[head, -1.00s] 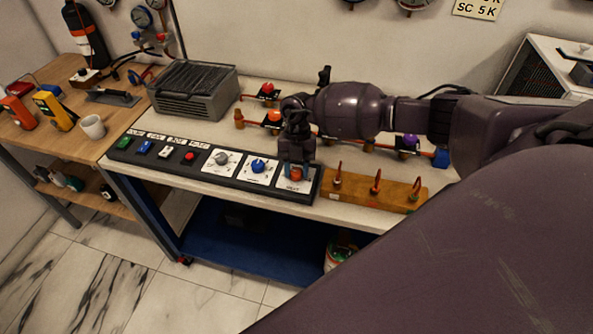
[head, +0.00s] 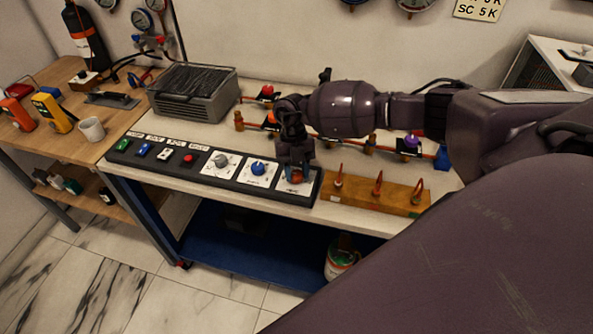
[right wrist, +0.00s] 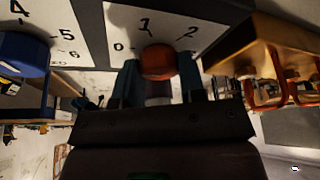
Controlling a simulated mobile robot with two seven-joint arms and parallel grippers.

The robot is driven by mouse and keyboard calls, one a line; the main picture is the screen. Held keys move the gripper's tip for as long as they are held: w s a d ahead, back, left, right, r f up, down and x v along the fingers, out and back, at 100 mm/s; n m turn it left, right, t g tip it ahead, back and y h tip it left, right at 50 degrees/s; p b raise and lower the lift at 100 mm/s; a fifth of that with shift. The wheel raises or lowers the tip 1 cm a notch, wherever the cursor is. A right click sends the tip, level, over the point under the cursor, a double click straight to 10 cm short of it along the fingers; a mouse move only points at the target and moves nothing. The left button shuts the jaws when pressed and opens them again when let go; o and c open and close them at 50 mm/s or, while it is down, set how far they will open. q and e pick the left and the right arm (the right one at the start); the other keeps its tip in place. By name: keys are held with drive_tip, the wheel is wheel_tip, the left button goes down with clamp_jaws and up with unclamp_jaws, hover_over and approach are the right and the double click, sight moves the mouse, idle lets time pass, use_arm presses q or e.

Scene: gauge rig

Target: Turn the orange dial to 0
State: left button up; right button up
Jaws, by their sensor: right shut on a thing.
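The orange dial (head: 296,177) sits on the white plate at the right end of the black control panel (head: 232,184). In the right wrist view the orange dial (right wrist: 158,62) shows with the marks 0, 1 and 2 printed around it. Its pointer is hidden, so I cannot tell which mark it is at. My right gripper (head: 295,172) reaches down onto the dial. In the right wrist view my right gripper's fingers (right wrist: 158,85) stand on both sides of the dial and are closed on it. My left gripper is not in view.
The blue dial (head: 258,168) and grey dial (head: 221,160) sit left of the orange one. A wooden block (head: 375,193) with copper-coloured pins stands close on the right. A grey ridged box (head: 193,92) and pipes with coloured valves are behind the panel.

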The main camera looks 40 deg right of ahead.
drive_tip(key=o, duration=0.9)
drive_tip(key=shift+r, duration=0.1)
drive_tip(key=v, duration=1)
drive_tip(key=shift+w+r+b, duration=0.1)
drive_tip(key=shift+r+b, duration=0.2)
drive_tip(key=shift+b, duration=0.1)
